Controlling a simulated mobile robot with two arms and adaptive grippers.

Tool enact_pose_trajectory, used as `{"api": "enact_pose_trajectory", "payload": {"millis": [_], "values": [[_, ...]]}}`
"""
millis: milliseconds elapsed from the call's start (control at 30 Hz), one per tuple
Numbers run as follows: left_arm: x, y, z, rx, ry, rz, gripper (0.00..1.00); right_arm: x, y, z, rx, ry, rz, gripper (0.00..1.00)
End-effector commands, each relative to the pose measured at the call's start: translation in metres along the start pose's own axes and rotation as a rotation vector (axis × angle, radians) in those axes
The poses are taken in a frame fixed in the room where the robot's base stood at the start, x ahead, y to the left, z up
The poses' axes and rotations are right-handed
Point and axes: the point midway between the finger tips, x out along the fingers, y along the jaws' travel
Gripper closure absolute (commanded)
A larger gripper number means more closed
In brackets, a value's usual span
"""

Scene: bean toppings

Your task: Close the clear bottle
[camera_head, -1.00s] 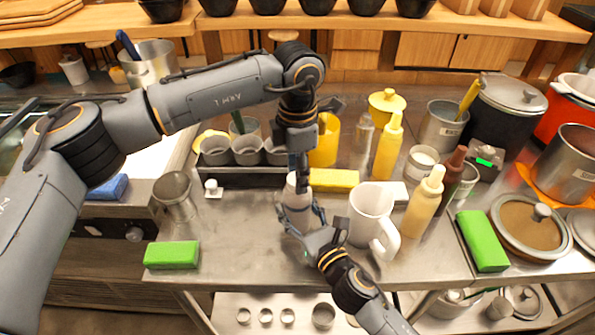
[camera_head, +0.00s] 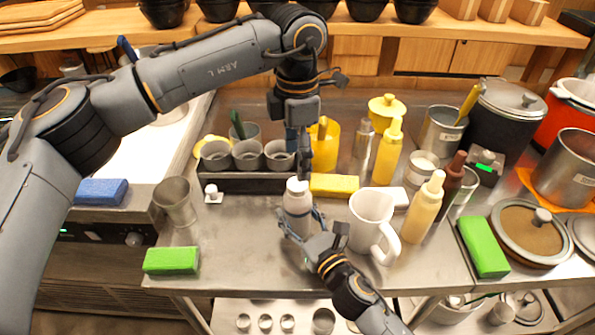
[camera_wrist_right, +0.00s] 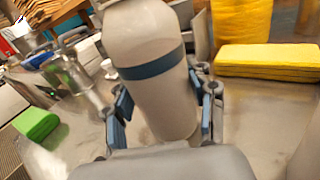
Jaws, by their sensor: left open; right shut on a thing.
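The bottle (camera_head: 298,208) stands upright on the steel counter, pale grey with a white top (camera_head: 297,184). In the right wrist view the bottle (camera_wrist_right: 155,75) shows a dark blue band, and its top is cut off. My right gripper (camera_head: 298,228) is shut around its lower body, with a blue-padded finger on each side. My left gripper (camera_head: 303,168) points down just above and behind the bottle top; it is open, with nothing seen in it. I cannot tell how tightly the top sits.
A white pitcher (camera_head: 368,220) stands close to the right of the bottle. A yellow block (camera_head: 334,185) and a rack of grey cups (camera_head: 248,155) are behind. A green block (camera_head: 171,260) lies front left. Sauce bottles (camera_head: 425,206) crowd the right.

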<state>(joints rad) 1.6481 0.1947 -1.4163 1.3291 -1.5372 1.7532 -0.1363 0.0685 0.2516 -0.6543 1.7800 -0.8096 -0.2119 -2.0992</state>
Motion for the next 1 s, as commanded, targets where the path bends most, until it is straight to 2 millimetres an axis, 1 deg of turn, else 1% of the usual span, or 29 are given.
{"api": "enact_pose_trajectory", "payload": {"millis": [33, 100, 200, 300, 433, 667, 700, 767, 800, 833, 1000], "values": [[-0.012, 0.001, 0.001, -0.001, -0.002, 0.003, 0.35, 0.000, 0.000, 0.000, 0.000, 0.000, 0.000, 1.00], [-0.026, 0.000, 0.001, 0.000, -0.001, 0.002, 0.35, 0.000, 0.000, 0.000, 0.000, 0.000, 0.000, 1.00], [-0.042, 0.000, 0.001, 0.000, -0.001, 0.002, 0.35, 0.000, 0.000, 0.000, 0.000, 0.000, 0.000, 1.00], [-0.052, 0.000, 0.001, 0.000, -0.001, 0.000, 0.35, 0.000, 0.000, 0.000, 0.000, 0.000, 0.000, 1.00], [-0.058, 0.000, 0.000, 0.001, 0.001, 0.000, 0.35, 0.000, 0.000, 0.000, 0.000, 0.000, 0.000, 1.00], [-0.059, 0.000, 0.000, 0.001, 0.001, -0.001, 0.35, 0.000, 0.000, 0.000, 0.000, 0.000, 0.000, 1.00], [-0.059, 0.000, 0.000, 0.001, 0.000, -0.001, 0.35, 0.000, 0.000, 0.000, 0.000, 0.000, 0.000, 0.43], [-0.058, 0.000, 0.000, 0.001, 0.000, -0.001, 0.35, 0.000, 0.000, 0.000, 0.000, 0.000, 0.000, 0.30], [-0.058, 0.000, 0.000, 0.001, 0.000, -0.001, 0.35, 0.000, 0.000, 0.000, 0.000, 0.000, 0.000, 0.22], [-0.058, 0.000, 0.000, 0.001, 0.000, -0.001, 0.35, 0.000, 0.000, 0.000, 0.000, 0.000, 0.000, 0.18], [-0.058, 0.000, 0.000, 0.001, 0.000, -0.001, 0.35, 0.000, 0.000, 0.000, 0.000, 0.000, 0.000, 0.18]]}}
